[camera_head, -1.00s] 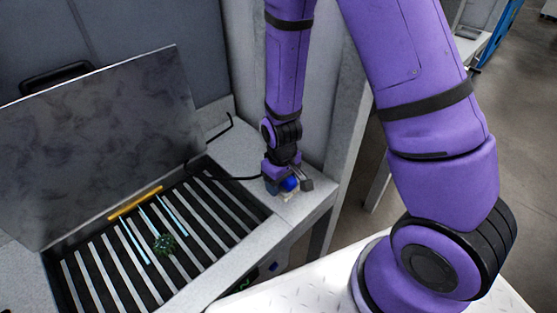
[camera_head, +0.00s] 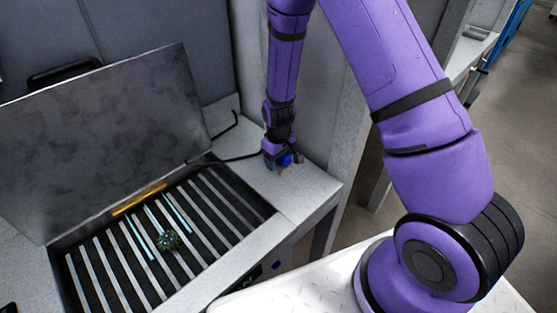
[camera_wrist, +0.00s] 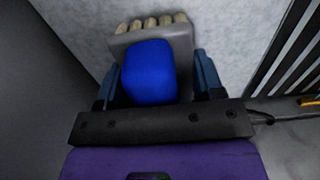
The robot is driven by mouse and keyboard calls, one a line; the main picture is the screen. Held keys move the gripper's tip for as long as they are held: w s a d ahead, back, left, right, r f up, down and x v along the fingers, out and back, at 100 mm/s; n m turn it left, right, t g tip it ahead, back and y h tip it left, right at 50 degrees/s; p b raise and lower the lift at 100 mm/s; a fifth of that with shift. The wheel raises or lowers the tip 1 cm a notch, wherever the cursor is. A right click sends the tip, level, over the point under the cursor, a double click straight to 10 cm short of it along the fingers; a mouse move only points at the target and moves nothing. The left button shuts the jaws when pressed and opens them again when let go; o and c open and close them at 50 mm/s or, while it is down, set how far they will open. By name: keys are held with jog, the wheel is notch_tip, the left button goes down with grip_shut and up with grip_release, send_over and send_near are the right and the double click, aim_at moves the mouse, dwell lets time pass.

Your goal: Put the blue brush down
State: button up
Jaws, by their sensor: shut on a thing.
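The blue brush (camera_wrist: 149,71) has a blue handle, a grey head and several pale bristle tufts (camera_wrist: 152,22). In the wrist view its handle lies between the two fingers of my gripper (camera_wrist: 152,82), which is shut on it. In the head view my gripper (camera_head: 277,156) points down at the counter right of the slatted grate, and a bit of the blue brush (camera_head: 285,160) shows beneath it. The bristles are close to the light grey counter surface (camera_wrist: 80,35); I cannot tell whether they touch it.
The slatted grate (camera_head: 125,255) lies left of my gripper, with a green spiky ball (camera_head: 168,240) and light blue strips on it. A dark raised lid (camera_head: 110,140) stands behind the grate. The counter (camera_head: 310,190) has free room in front of my gripper.

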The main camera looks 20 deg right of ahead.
jog(key=shift+f, duration=0.25)
jog(key=shift+f, duration=0.15)
jog(key=o, duration=1.2)
